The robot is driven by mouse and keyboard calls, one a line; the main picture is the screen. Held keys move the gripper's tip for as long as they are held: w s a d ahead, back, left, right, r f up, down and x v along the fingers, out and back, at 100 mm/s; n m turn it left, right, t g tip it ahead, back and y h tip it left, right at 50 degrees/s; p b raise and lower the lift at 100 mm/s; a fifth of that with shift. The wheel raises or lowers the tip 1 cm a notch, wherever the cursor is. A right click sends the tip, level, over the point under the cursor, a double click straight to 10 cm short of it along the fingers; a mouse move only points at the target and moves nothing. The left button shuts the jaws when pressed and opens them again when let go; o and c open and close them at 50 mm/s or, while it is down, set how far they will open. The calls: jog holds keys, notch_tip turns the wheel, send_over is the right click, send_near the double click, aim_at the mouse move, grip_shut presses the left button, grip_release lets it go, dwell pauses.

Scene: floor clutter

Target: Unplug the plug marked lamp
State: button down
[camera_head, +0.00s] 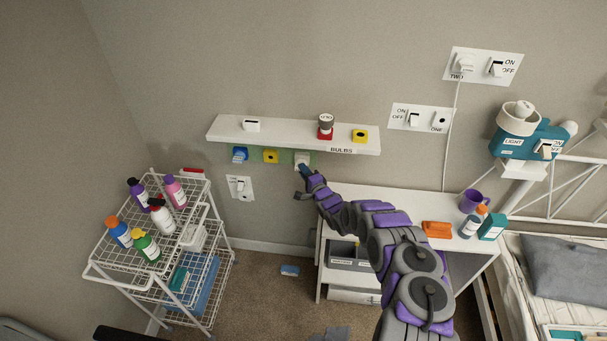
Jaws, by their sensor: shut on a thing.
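No label reading lamp is legible in this view. A green strip (286,156) under the wall shelf carries a blue piece (239,154), a yellow piece (270,156) and a white piece (302,158). My gripper (305,171) reaches up to the white piece from below and is shut on it. The gripper's fingers hide its lower part, and any marking on it is too small to read. A white plug (466,63) with a cord sits in the wall plate marked TWO at upper right.
The shelf marked BULBS (225,130) juts out just above my gripper. A wire cart (105,262) with bottles stands at left. A white side table (380,198) is beneath my arm. A wall switch (239,188) is below left.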

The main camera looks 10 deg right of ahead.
jog(key=shift+w+d+b, duration=0.25)
jog(key=shift+w+b, duration=0.35)
jog(key=shift+w, duration=0.05)
jog(key=c, duration=1)
grip_release()
jog(key=shift+c, duration=0.2)
jog(key=p+v, duration=0.2)
jog(key=v, duration=1.5)
jog(key=shift+s+p, duration=0.2)
jog(key=shift+p, duration=0.15)
jog(key=shift+d, duration=0.15)
